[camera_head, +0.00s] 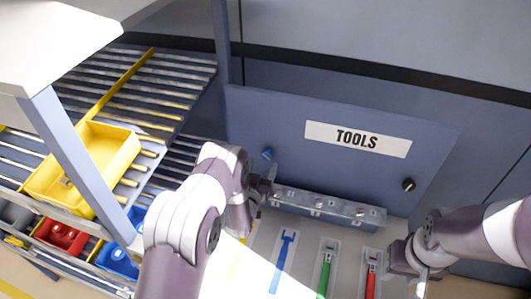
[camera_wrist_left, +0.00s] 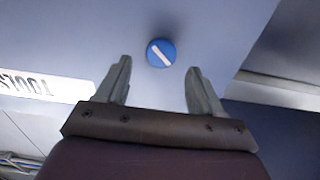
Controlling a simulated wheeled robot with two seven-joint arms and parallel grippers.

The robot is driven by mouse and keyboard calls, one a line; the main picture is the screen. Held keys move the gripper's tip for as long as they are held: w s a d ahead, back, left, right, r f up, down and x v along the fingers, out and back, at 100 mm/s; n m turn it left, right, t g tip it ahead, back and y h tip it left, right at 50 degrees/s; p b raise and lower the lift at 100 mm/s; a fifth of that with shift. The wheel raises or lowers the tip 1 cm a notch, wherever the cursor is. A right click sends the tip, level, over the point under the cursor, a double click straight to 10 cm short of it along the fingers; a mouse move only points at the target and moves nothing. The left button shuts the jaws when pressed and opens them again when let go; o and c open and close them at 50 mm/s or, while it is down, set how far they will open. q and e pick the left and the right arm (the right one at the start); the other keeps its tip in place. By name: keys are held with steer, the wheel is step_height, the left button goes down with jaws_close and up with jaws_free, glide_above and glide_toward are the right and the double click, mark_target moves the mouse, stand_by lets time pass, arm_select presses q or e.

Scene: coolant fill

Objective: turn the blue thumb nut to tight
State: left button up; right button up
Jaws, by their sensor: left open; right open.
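The blue thumb nut (camera_wrist_left: 160,52) is a round knob with a white bar across its face on the blue-grey panel. In the left wrist view the white bar runs diagonally, from upper left to lower right. In the head view the nut (camera_head: 267,154) shows small, just above my left gripper (camera_head: 262,186). My left gripper is open, and in its wrist view (camera_wrist_left: 158,85) the nut appears between and beyond the two fingertips, with nothing held. My right gripper (camera_head: 420,284) is at the lower right, far from the nut, partly cut off by the frame edge.
The panel carries a TOOLS sign (camera_head: 357,139) and a black knob (camera_head: 408,184). A metal block (camera_head: 325,207) lies at the panel's foot. Blue (camera_head: 283,262), green (camera_head: 325,270) and red (camera_head: 370,274) tools lie in front. A roller rack with a yellow bin (camera_head: 88,165) stands left.

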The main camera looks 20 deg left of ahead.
mark_target(267, 156)
arm_select(q)
steer(key=w, duration=0.3)
steer(key=shift+w+a+p, duration=0.1)
steer(key=shift+a+p, duration=0.15)
steer(key=shift+p, duration=0.1)
steer(key=shift+w+d, duration=0.1)
steer(key=shift+w, duration=0.15)
steer(key=shift+d, duration=0.3)
steer(key=shift+w+a, duration=0.1)
steer(key=shift+a, duration=0.1)
steer(key=c, duration=1)
arm_select(e)
steer(key=shift+a+r, duration=0.1)
steer(key=shift+r, duration=0.55)
